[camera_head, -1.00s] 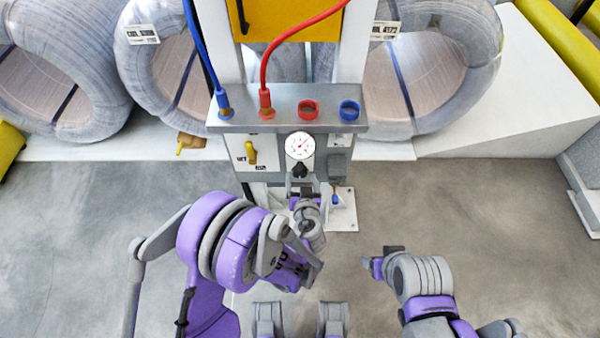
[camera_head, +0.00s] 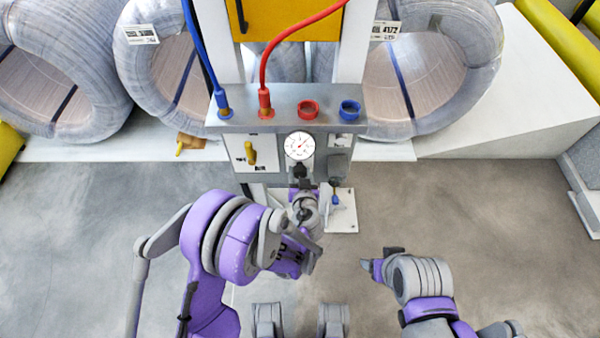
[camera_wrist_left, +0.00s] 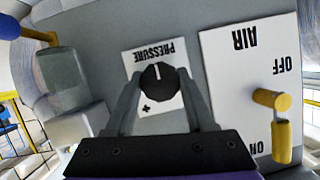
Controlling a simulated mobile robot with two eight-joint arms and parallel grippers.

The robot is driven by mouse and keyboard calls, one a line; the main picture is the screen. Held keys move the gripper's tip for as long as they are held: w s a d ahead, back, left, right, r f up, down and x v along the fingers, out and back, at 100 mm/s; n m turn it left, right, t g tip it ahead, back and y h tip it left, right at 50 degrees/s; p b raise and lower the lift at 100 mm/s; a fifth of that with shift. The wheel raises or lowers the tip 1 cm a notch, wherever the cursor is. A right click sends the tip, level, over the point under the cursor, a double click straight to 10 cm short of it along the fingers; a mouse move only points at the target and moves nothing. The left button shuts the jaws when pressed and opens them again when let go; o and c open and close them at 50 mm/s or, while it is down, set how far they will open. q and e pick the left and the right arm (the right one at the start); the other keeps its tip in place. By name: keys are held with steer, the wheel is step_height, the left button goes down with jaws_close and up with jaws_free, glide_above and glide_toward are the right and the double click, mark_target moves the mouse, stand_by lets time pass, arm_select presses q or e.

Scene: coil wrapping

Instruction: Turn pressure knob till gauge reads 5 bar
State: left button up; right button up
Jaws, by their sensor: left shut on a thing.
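The pressure knob (camera_wrist_left: 160,84) is black and round with a white mark, on a white plate lettered PRESSURE in the left wrist view. My left gripper (camera_wrist_left: 158,92) is shut on the knob, one finger on each side. In the head view the knob (camera_head: 300,170) shows just under the gauge, with my left gripper (camera_head: 303,187) below it. The gauge (camera_head: 300,146) has a white round face and a red needle; its numbers are too small to read. My right gripper (camera_head: 379,264) is at the lower right, apart from the panel; its jaw opening is unclear.
The AIR plate carries a yellow lever (camera_wrist_left: 277,120), beside the knob. Red (camera_head: 308,109) and blue (camera_head: 349,110) rings sit on the panel's top ledge, near two hoses. Wrapped coils (camera_head: 430,70) stand behind. The floor (camera_head: 450,200) at right is clear.

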arm_select(q)
jaws_close()
steer(key=m+y+b, duration=0.1)
steer(key=m, duration=0.1)
steer(key=shift+d+f+m+y, duration=0.1)
steer(key=shift+m+y, duration=0.3)
steer(key=shift+m+t+y+b, duration=0.6)
steer(key=shift+m+y+b, duration=0.25)
steer(key=shift+m, duration=0.85)
steer(key=shift+y, duration=0.25)
steer(key=o, duration=1.1)
jaws_free()
